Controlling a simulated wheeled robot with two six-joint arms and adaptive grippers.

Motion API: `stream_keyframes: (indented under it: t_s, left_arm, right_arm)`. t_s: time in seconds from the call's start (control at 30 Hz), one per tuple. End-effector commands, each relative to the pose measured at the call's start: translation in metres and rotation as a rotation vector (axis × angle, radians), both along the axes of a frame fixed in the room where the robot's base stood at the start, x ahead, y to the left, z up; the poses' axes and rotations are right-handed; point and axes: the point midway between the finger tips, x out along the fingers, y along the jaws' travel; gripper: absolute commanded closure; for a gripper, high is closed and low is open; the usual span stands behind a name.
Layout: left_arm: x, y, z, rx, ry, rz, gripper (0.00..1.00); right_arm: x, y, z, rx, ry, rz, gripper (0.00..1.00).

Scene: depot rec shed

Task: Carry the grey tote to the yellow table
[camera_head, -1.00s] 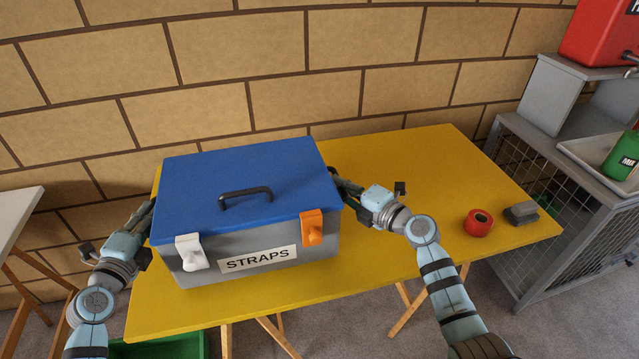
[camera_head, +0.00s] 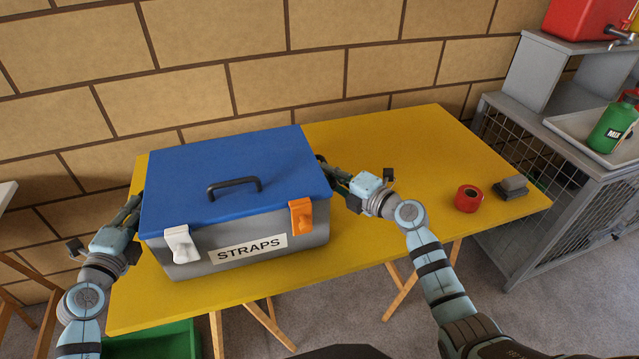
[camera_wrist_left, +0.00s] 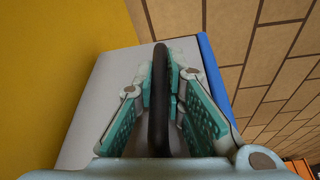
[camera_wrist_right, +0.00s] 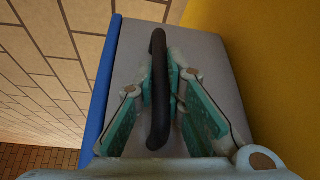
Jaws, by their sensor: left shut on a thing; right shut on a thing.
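The grey tote (camera_head: 200,262) has a blue lid with a black handle, a white latch, an orange latch and a "STRAPS" label. It is at the left part of the yellow table (camera_head: 400,150), over the tabletop; I cannot tell whether its base touches. My left gripper (camera_head: 134,212) is shut on the black side handle (camera_wrist_left: 158,100) at the tote's left end. My right gripper (camera_head: 336,176) is shut on the other side handle (camera_wrist_right: 158,90) at its right end. The tote looks level. Its underside is hidden.
A red tape roll (camera_head: 468,198) and a dark grey block (camera_head: 511,188) lie at the table's right end. A grey mesh cage (camera_head: 560,190) with a tray and green bottle (camera_head: 612,128) stands right. A green crate (camera_head: 150,340) is below the table. The table's middle is clear.

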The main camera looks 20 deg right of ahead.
Motion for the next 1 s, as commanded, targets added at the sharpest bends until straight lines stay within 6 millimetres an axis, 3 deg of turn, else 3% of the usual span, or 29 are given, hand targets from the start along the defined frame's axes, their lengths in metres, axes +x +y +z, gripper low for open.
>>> stream_keyframes:
  t_s: [0.07,0.1,0.2,0.57,0.67,1.0]
  left_arm:
    - [0.000,0.001,-0.013,0.001,-0.004,0.003,1.00]
    - [0.000,0.001,-0.013,0.002,-0.001,0.003,0.86]
    - [0.000,0.001,-0.009,0.001,-0.001,0.002,0.70]
    - [-0.005,0.002,-0.010,0.001,0.000,0.001,0.69]
    - [-0.021,0.007,-0.009,0.004,0.001,0.001,0.69]
    - [-0.103,0.030,-0.003,0.006,0.002,0.001,0.69]
  right_arm:
    - [0.000,-0.001,-0.013,-0.001,-0.003,-0.004,1.00]
    - [0.000,-0.001,-0.013,-0.002,-0.001,-0.003,0.86]
    - [0.000,-0.001,-0.009,-0.002,0.000,-0.002,0.70]
    - [0.000,0.000,-0.009,-0.001,-0.001,-0.001,0.69]
    - [0.000,0.000,-0.009,-0.001,0.000,0.000,0.69]
    - [0.000,0.000,-0.009,-0.001,0.000,0.000,0.69]
